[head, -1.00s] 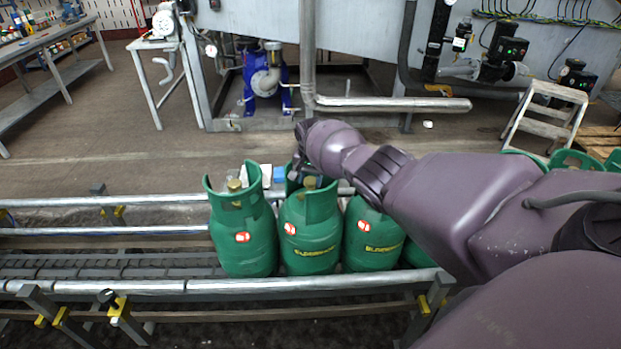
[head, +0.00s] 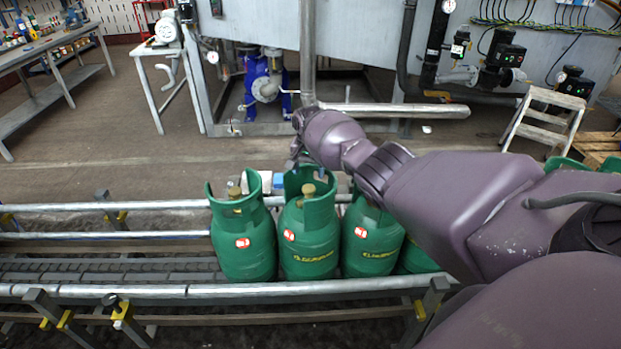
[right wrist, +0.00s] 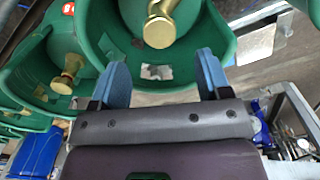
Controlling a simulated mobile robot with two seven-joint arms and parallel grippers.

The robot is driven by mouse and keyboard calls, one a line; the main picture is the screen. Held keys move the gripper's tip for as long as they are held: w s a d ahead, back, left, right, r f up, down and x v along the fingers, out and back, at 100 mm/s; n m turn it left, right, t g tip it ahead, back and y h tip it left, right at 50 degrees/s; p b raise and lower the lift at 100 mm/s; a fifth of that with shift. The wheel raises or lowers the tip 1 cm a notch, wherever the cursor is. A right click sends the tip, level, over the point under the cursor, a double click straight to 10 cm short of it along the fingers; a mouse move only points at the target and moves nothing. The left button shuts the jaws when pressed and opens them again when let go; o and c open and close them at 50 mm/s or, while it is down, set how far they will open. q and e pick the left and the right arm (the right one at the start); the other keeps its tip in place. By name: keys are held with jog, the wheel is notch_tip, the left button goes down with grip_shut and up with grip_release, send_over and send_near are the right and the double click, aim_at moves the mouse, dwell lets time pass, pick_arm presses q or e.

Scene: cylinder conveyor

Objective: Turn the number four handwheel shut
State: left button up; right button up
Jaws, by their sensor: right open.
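Several green gas cylinders stand upright in a row on the conveyor: a left one (head: 243,245), a second (head: 308,242), a third (head: 370,245), and another (head: 413,260) mostly hidden by my right arm. No number shows clearly on any. A brass valve (head: 308,190) stands inside the second cylinder's collar. My right gripper (head: 296,166) is just behind and above that collar. In the right wrist view the open gripper (right wrist: 161,58) has blue finger pads apart with nothing between them. A brass valve (right wrist: 159,26) lies ahead of the fingers, and another valve (right wrist: 70,74) is at left. My left gripper is out of view.
The conveyor's front rail (head: 180,290) and back rail (head: 150,205) flank the cylinders. The belt (head: 110,268) is empty to the left. A step ladder (head: 545,118) and a blue pump (head: 265,88) stand farther back on the floor.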

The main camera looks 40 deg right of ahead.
aim_at(309, 188)
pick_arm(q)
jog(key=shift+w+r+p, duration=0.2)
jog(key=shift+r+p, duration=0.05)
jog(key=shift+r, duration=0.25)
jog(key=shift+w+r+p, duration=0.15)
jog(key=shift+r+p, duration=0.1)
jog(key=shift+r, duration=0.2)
pick_arm(e)
notch_tip(309, 188, up, 4)
jog(key=shift+r, duration=0.1)
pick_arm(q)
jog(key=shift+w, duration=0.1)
